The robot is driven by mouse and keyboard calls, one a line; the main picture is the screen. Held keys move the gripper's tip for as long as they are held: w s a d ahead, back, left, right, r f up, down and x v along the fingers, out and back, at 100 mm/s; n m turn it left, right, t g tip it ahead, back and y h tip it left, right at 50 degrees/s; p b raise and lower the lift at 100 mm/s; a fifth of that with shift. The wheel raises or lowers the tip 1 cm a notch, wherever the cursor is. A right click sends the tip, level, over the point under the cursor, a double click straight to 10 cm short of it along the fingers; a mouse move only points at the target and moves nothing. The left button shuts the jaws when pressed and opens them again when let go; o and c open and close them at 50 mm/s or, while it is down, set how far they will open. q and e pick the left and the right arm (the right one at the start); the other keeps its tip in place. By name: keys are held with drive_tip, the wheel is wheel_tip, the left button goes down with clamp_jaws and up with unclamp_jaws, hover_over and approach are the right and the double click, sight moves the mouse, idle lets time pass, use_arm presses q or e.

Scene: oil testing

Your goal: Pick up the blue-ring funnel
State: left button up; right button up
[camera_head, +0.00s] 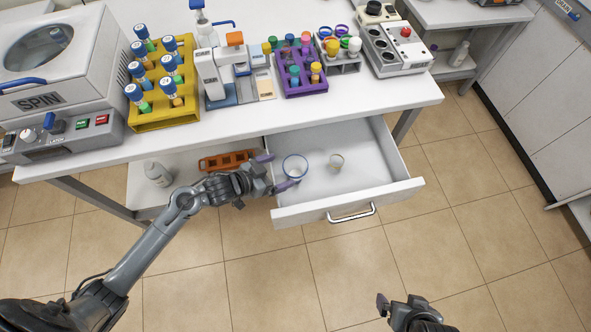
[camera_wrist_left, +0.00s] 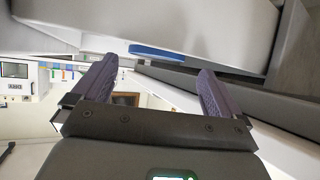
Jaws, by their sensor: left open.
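The blue-ring funnel (camera_head: 295,166), clear with a thin blue rim, is in the open drawer near its left side. My left gripper (camera_head: 276,171) is open just left of the funnel, one finger towards the back and one towards the front. The funnel does not appear to be held. In the left wrist view my left gripper (camera_wrist_left: 156,88) shows two spread purple fingers. A blue band (camera_wrist_left: 165,52) lies beyond and between them; it looks like the funnel's ring seen edge-on. My right gripper (camera_head: 400,304) is low at the bottom right, far from the drawer; its opening is unclear.
The white drawer (camera_head: 348,199) sticks out below the bench. A smaller clear vessel (camera_head: 336,162) is in it, right of the funnel. An orange rack (camera_head: 226,160) and a white bottle (camera_head: 157,174) are on the lower shelf. The drawer's right half is free.

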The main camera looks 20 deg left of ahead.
sight(293, 167)
use_arm(q)
drive_tip(key=shift+d+x, duration=0.25)
drive_tip(key=shift+x, duration=2.3)
drive_tip(key=shift+s+r, duration=0.1)
drive_tip(key=shift+r, duration=0.05)
drive_tip(key=shift+c, duration=0.3)
drive_tip(key=c, duration=0.8)
